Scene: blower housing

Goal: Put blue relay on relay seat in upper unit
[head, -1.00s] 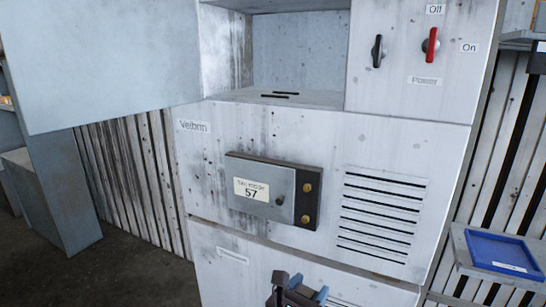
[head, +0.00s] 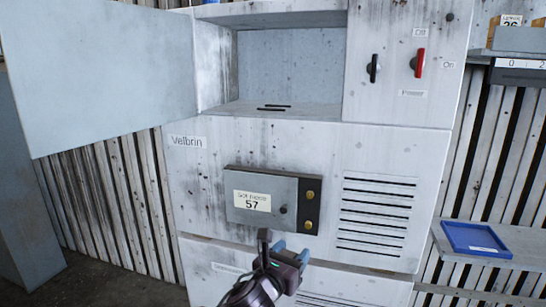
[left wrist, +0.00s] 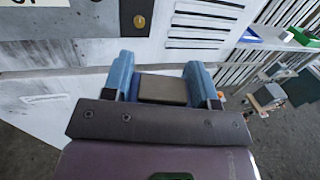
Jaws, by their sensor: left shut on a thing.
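My left gripper (head: 284,252) is in front of the cabinet, below the small panel marked 57. In the left wrist view its blue fingers (left wrist: 164,84) are shut on a block with a dark grey-olive face and a little blue at its side, seemingly the blue relay (left wrist: 162,90). Most of the relay is hidden by the gripper. The upper unit (head: 290,65) is an open compartment with its door (head: 100,75) swung out to the left. Two dark slots on its floor, seemingly the relay seat (head: 273,107), are empty. My right gripper is not in view.
A black knob (head: 374,68) and a red knob (head: 418,63) are right of the compartment. The panel marked 57 (head: 262,202) sticks out of the cabinet front. A blue tray (head: 475,238) lies on a shelf at the right. The compartment inside looks clear.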

